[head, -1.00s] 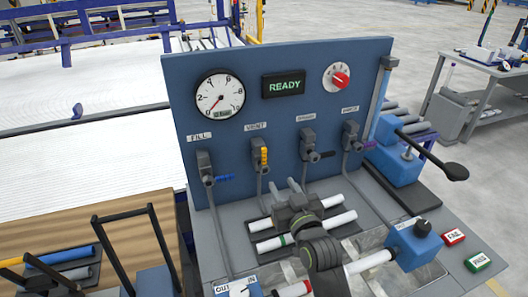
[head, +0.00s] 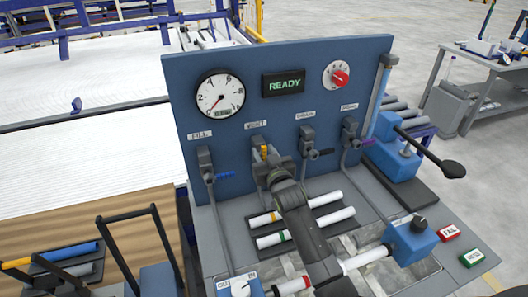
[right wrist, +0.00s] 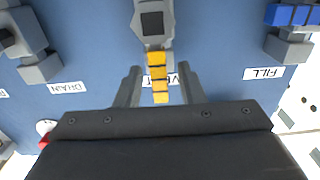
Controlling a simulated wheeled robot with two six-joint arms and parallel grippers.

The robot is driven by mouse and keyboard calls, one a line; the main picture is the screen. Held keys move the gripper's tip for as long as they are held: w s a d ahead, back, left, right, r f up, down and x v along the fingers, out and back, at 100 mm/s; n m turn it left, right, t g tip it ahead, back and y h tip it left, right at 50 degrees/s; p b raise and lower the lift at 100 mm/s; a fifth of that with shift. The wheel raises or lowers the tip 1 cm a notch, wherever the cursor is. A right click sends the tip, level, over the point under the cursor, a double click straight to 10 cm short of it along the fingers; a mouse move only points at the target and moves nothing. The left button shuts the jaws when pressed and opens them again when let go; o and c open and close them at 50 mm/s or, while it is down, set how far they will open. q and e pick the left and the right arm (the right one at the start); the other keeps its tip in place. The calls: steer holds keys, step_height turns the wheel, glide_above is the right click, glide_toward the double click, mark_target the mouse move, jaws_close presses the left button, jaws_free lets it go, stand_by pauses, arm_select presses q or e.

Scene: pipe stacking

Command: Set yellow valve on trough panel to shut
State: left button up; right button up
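The yellow valve handle (head: 264,152) is on the valve under the VENT label on the blue panel (head: 290,112). In the right wrist view the yellow handle (right wrist: 158,78) runs in line with its grey valve body (right wrist: 153,22), pointing toward the VENT label, which is partly covered. My right gripper (head: 268,166) is in front of this valve. In the right wrist view its two fingers (right wrist: 159,86) stand apart on either side of the handle, with gaps visible. It is open and holds nothing. My left gripper is not in view.
The blue-handled FILL valve (head: 224,175) is to the left. A black-handled valve (head: 320,153) and a purple-handled valve (head: 362,141) are to the right. White pipes (head: 336,215) lie below my right arm. A pump with a long lever (head: 446,168) stands at right.

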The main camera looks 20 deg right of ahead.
steer(key=shift+w, duration=0.25)
jaws_close()
steer(key=shift+d, duration=0.1)
stand_by(0.4)
steer(key=d+f+m+b, duration=0.4)
steer(key=d+f+m, duration=0.1)
steer(key=m, duration=1.3)
steer(key=shift+d+f, duration=0.15)
steer(key=shift+f, duration=0.15)
stand_by(0.4)
